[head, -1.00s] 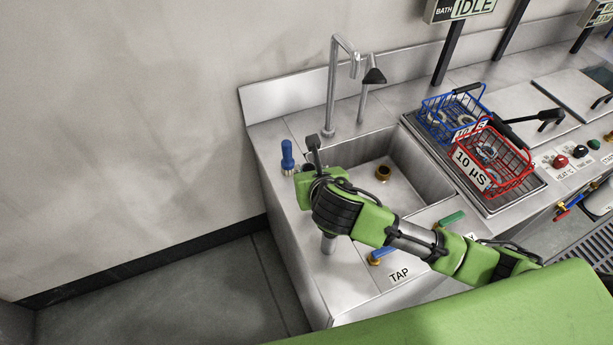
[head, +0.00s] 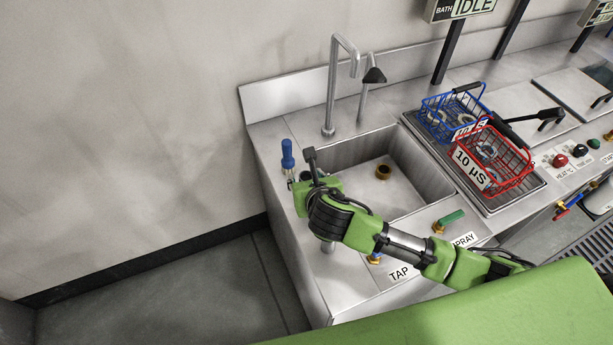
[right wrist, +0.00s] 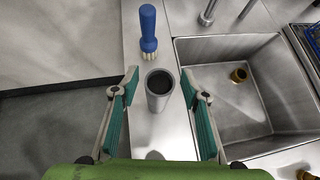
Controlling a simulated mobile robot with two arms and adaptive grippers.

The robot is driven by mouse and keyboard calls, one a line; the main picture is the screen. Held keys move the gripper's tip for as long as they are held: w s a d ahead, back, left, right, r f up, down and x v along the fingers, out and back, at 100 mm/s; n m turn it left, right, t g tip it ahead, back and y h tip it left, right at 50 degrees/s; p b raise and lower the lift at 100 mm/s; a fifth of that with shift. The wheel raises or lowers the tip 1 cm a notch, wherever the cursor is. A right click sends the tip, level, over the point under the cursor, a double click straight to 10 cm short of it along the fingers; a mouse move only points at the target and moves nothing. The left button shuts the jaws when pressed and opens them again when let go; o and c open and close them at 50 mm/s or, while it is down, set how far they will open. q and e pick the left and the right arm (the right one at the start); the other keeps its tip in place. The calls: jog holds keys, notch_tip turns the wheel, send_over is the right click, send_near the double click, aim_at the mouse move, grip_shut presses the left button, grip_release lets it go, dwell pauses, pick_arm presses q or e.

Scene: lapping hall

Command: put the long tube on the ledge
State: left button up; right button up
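A grey, hollow upright tube (right wrist: 159,92) with a dark open top stands on the steel strip left of the sink, between the fingers of my right gripper (right wrist: 160,76). The fingers are spread, with a visible gap on each side of the tube. In the head view my right gripper (head: 303,171) hides most of that tube. A second grey cylinder (head: 328,247) shows lower under my right arm; its length is hard to judge. The steel strip (head: 272,133) at the left of the sink is the likely ledge. My left gripper is not in view.
A blue-handled brush (head: 288,155) stands just beyond the tube. The sink basin (head: 405,185) lies to the right with a brass fitting (head: 383,172) in it. A tall faucet (head: 331,95) rises behind. Blue (head: 440,119) and red (head: 516,183) baskets stand further right.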

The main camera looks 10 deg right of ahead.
jog(key=shift+r, duration=0.2)
jog(key=v, duration=1.2)
jog(key=shift+b, duration=0.35)
